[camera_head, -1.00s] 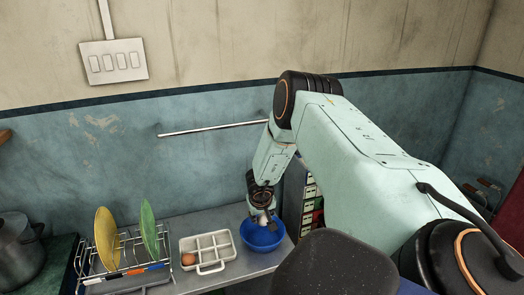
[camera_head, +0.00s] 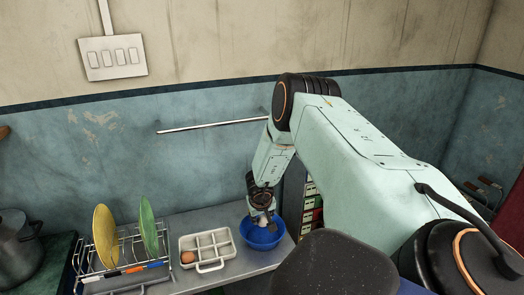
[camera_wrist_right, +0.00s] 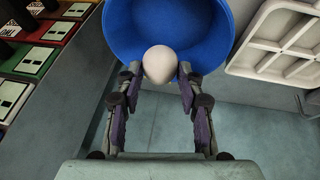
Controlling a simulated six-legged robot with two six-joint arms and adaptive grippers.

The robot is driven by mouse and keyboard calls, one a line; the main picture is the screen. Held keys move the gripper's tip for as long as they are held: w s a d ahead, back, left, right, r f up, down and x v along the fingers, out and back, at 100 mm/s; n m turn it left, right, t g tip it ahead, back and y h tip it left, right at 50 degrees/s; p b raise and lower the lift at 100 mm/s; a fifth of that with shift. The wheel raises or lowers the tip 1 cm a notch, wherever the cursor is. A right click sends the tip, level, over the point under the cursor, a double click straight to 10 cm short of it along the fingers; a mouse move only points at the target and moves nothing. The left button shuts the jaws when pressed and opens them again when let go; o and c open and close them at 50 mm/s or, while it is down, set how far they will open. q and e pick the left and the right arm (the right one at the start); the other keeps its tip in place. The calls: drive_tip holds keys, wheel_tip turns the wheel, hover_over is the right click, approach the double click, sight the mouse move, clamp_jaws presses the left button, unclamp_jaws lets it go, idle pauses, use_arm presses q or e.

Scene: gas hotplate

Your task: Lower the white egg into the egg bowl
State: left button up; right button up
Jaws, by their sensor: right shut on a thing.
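The white egg (camera_wrist_right: 159,65) is between the fingertips of my right gripper (camera_wrist_right: 157,75), which is shut on it. In the head view, the right gripper (camera_head: 262,212) points down over the blue egg bowl (camera_head: 262,238), and the egg is a small pale spot that is mostly hidden. In the right wrist view, the egg overlaps the near rim of the bowl (camera_wrist_right: 140,25); I cannot tell how deep it is. My left gripper is not in view.
A white egg tray (camera_head: 230,252) with a brown egg (camera_head: 188,257) in one compartment stands left of the bowl. A dish rack with a yellow plate (camera_head: 106,237) and a green plate (camera_head: 149,227) is farther left. Boxed shelves (camera_head: 312,205) stand right of the bowl.

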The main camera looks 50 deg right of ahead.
sight(262, 225)
drive_tip(key=shift+f+b, duration=2.2)
drive_tip(key=shift+f, duration=0.6)
idle(1.5)
idle(0.4)
drive_tip(key=o, duration=0.8)
drive_tip(key=shift+v, duration=6.05)
